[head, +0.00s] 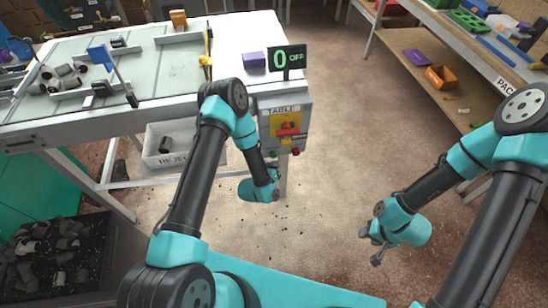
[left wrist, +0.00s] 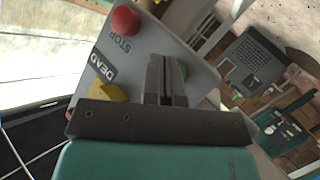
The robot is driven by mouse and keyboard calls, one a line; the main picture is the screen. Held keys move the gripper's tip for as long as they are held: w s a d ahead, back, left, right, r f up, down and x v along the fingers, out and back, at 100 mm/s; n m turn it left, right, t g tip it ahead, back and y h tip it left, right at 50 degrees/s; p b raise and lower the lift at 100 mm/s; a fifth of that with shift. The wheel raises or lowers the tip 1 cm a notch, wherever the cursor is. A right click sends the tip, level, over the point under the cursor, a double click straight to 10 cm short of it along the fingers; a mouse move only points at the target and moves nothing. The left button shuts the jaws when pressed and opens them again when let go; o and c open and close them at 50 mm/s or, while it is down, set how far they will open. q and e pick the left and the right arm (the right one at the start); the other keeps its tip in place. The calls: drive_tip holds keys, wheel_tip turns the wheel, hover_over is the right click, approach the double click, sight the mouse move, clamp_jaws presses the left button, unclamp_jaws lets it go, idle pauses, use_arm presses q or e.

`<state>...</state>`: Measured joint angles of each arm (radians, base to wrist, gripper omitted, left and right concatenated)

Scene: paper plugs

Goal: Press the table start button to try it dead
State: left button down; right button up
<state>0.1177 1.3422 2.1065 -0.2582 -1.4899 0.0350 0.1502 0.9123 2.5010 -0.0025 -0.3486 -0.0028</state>
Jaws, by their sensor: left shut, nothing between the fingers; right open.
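The table control box (head: 285,112) hangs at the table's right front corner, with a red switch handle (head: 287,130) on a yellow plate. Its green start button (head: 273,153) is low on the left and its red stop button (head: 296,152) low on the right. My left gripper (left wrist: 166,62) is shut and empty, close to the green button; contact cannot be told. My right gripper (head: 372,240) is open and empty over the floor.
A sign (head: 287,58) above the box reads 0 OFF. A packing bench (head: 480,45) stands right; floor between is clear.

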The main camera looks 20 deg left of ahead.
use_arm(q)
drive_tip(key=shift+s, duration=0.1)
drive_tip(key=shift+s+d, duration=0.4)
drive_tip(key=shift+s, duration=0.35)
drive_tip(key=shift+s+d, duration=0.35)
drive_tip(key=shift+s, duration=0.35)
drive_tip(key=shift+s+d, duration=0.4)
drive_tip(key=shift+s, duration=0.35)
drive_tip(key=shift+a, duration=0.1)
drive_tip(key=s+a+r+g, duration=0.3)
drive_tip(key=s+g, duration=0.3)
drive_tip(key=s, duration=0.3)
drive_tip(key=s+a+r+g, duration=0.3)
drive_tip(key=s+a+g, duration=0.1)
drive_tip(key=s+g, duration=0.3)
drive_tip(key=shift+s+a+r, duration=0.2)
drive_tip(key=shift+s+a, duration=0.2)
drive_tip(key=shift+s, duration=0.65)
